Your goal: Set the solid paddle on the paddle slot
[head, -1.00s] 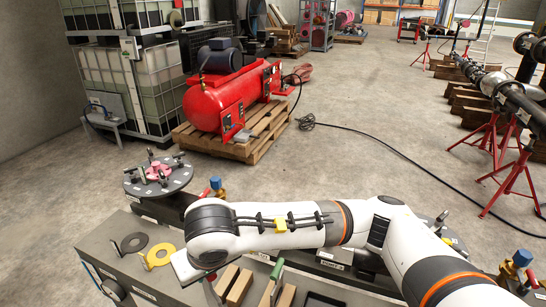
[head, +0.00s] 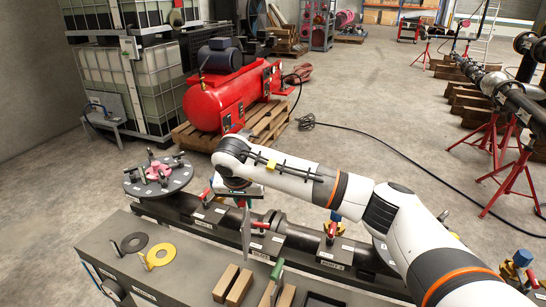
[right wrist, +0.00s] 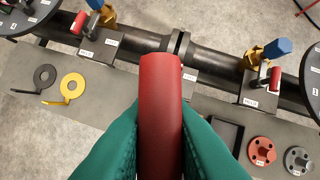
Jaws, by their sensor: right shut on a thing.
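My right gripper (head: 243,228) is above the dark pipe in the head view, its fingers pointing down. In the right wrist view, its teal fingers (right wrist: 160,150) are shut on a red, round-ended piece (right wrist: 160,100), which I take to be the solid paddle. A bit of its red (head: 262,225) shows beside the fingers in the head view; the rest is hidden. The dark pipe has a flange joint (right wrist: 181,45), likely the paddle slot, just beyond the red end; it also shows in the head view (head: 275,219). I cannot tell whether they touch. My left gripper is not in view.
A black ring (head: 134,243) and a yellow ring (head: 160,255) lie on the grey bench (head: 190,262). Brown blocks (head: 240,286) and a green upright handle (head: 278,270) stand nearer. Valves with red handles (right wrist: 80,22) (right wrist: 274,78) flank the joint. A round plate (head: 158,180) is at left.

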